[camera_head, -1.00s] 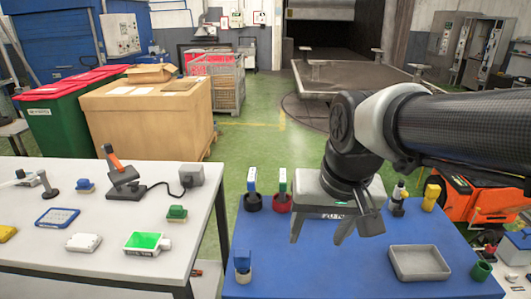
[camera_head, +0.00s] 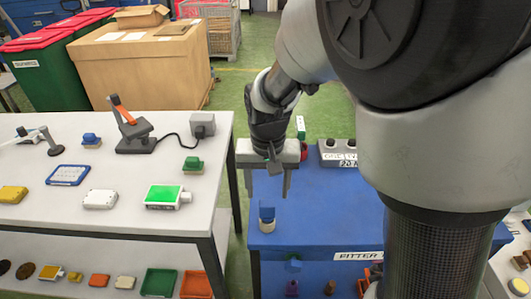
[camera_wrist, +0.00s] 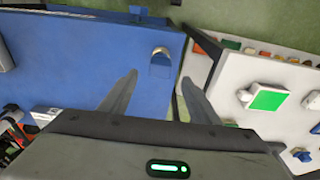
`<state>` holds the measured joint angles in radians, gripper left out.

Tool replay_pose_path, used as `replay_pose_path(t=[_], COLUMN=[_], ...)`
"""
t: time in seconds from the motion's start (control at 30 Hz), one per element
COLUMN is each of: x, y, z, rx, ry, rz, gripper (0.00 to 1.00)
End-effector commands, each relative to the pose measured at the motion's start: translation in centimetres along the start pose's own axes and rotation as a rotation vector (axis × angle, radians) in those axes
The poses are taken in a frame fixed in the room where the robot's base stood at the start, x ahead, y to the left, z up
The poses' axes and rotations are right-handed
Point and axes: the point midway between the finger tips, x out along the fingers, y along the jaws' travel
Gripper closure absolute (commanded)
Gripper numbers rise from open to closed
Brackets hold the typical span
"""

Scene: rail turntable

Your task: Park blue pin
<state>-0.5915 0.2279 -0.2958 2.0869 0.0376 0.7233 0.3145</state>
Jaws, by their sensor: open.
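A blue pin (camera_head: 267,212) with a pale round base stands upright near the front left corner of the blue bench (camera_head: 325,212). In the wrist view the blue pin (camera_wrist: 159,68) lies between and just beyond my fingertips. My gripper (camera_head: 270,192) is open and empty, pointing down, close behind and above the pin. It also shows in the wrist view (camera_wrist: 160,78).
A grey labelled block (camera_head: 338,152) stands at the bench's back. My arm hides the bench's right side. A white table (camera_head: 120,222) with several small parts stands to the left, across a narrow gap. The bench around the blue pin is clear.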

Motion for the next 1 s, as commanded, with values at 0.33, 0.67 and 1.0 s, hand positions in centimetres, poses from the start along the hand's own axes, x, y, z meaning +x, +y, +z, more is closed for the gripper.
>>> replay_pose_path(t=[0.33,0.67,1.0], x=[6.4,8.2,8.1], y=[0.0,0.0,0.0], z=[0.1,0.0,0.0], rx=[0.0,0.0,0.0], ry=[-0.002,0.0,0.0], rz=[0.001,0.0,-0.001], gripper=[0.44,0.44,0.67])
